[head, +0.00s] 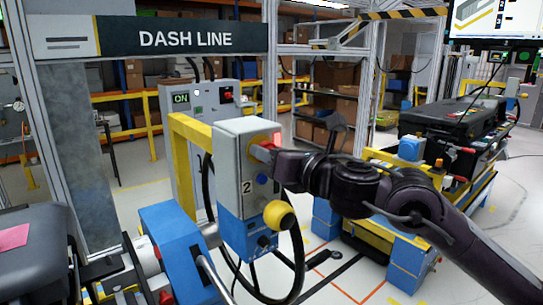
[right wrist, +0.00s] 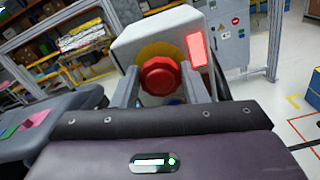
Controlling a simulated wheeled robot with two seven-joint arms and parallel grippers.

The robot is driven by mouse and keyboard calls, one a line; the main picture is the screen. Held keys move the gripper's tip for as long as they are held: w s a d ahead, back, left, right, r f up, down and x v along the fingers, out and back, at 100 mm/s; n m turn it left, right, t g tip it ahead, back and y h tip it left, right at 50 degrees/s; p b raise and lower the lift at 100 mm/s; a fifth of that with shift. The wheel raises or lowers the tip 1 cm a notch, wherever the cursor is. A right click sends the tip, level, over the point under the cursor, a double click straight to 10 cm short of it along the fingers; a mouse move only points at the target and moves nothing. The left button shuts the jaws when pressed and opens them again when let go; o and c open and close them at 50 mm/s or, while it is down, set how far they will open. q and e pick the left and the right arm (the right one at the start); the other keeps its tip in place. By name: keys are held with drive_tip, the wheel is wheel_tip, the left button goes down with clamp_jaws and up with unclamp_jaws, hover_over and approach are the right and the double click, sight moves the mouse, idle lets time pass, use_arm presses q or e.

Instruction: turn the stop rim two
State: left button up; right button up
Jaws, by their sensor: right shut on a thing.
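The station box (head: 236,170) is grey above and blue below, with a "2" label on its front. The red stop rim (right wrist: 160,76) sits on a yellow disc on the box face in the right wrist view. My right gripper (right wrist: 158,88) has one finger on each side of the rim and is shut on it. In the head view the right gripper (head: 268,150) reaches the box from the right and hides most of the rim. A lit red lamp (right wrist: 196,49) is beside the rim. My left gripper is not in view.
A blue button (head: 262,179) and a yellow ball knob (head: 279,215) are lower on the box. A black cable (head: 298,262) loops below it. A blue fixture (head: 176,250) stands to the left, and a cart with a black case (head: 462,130) to the right.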

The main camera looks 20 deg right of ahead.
drive_tip(key=shift+m, duration=0.9)
drive_tip(key=shift+d, duration=0.1)
drive_tip(key=o, duration=1)
drive_tip(key=shift+b+v, duration=1.55)
drive_tip(key=shift+v, duration=2.3)
